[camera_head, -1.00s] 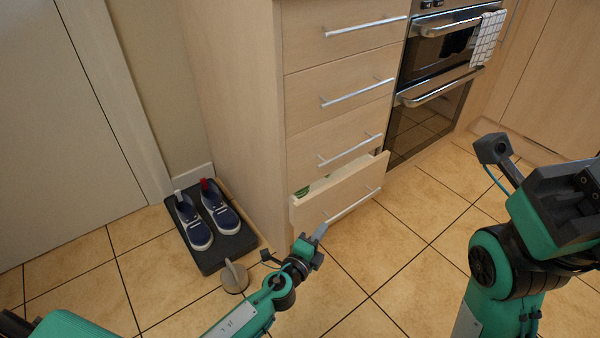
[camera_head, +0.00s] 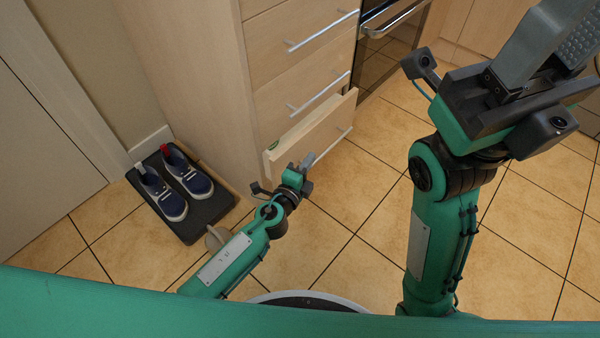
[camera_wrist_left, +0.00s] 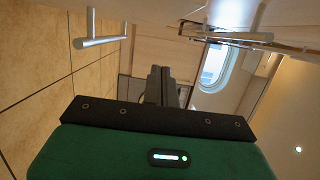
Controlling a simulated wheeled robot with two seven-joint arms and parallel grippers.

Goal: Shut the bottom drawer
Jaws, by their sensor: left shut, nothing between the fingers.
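The bottom drawer (camera_head: 315,127) of the pale wood cabinet stands partly open. Its top edge sticks out from the cabinet face, and a bit of something green shows inside at its left end. Its bar handle is partly visible at the right. My left gripper (camera_head: 308,161) is low in front of the left part of the drawer front; I cannot tell whether it touches. In the left wrist view its fingers (camera_wrist_left: 158,85) are together and empty, with a bar handle (camera_wrist_left: 100,42) off to the left. My right gripper (camera_head: 560,45) is raised at the upper right, fingers apart, tips cut off.
Shoes (camera_head: 176,186) sit on a dark tray (camera_head: 196,222) left of the cabinet. A beige doorstop-like object (camera_head: 216,238) is on the floor beside my left arm. An oven (camera_head: 385,42) stands right of the drawers.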

